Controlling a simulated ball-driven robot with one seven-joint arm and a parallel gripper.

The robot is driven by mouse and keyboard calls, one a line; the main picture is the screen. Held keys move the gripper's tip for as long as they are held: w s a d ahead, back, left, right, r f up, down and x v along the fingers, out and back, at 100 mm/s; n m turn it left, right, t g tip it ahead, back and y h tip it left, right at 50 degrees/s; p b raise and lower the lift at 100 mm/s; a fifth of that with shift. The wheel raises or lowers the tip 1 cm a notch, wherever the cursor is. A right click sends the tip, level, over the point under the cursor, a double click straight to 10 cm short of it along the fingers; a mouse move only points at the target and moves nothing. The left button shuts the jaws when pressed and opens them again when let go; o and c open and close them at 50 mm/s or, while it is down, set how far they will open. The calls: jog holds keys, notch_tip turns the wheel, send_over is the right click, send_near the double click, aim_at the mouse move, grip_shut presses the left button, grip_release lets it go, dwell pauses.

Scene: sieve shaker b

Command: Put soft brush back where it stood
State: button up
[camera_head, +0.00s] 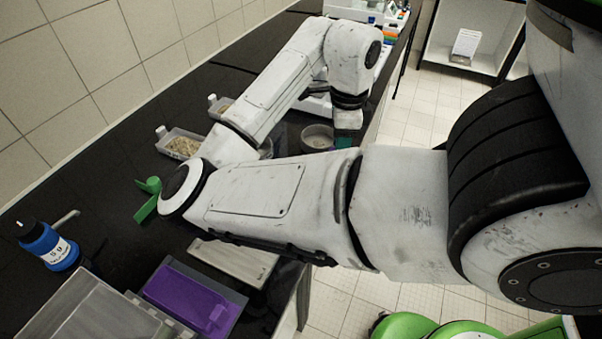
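My arm crosses the middle of the picture and its wrist points down over the bench at the upper centre. My gripper (348,118) is at the end of it, below a black ring. Only a small green part shows there, and I cannot tell whether it is a finger or something held. The fingertips are not clear. I cannot pick out the soft brush with certainty. A green item (147,206) with a rounded upright part lies on the bench left of my elbow, partly hidden by it. A round, shallow metal dish (317,138) stands just left of my gripper.
A tray of grains (182,146) stands near the wall. A blue bottle (50,248), a clear box (85,312), a purple tray (186,298) and a pale tray (236,262) are in front. Coloured items (388,32) stand at the far end. The dark bench (110,225) has bare patches.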

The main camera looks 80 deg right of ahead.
jog(key=w+f, duration=0.3)
jog(key=w, duration=0.1)
jog(key=w+f, duration=0.3)
jog(key=f, duration=0.1)
jog(key=shift+w+d, duration=0.2)
jog(key=shift+w, duration=0.2)
jog(key=shift+w+f, duration=0.15)
jog(key=shift+f, duration=1.55)
jog(key=shift+f, duration=0.1)
jog(key=o, duration=0.6)
jog(key=shift+f+b, duration=0.1)
jog(key=shift+b, duration=0.2)
jog(key=o, duration=0.4)
jog(key=shift+o, duration=0.2)
notch_tip(320, 180, up, 12)
jog(key=shift+r+p, duration=0.25)
jog(key=shift+p, duration=0.1)
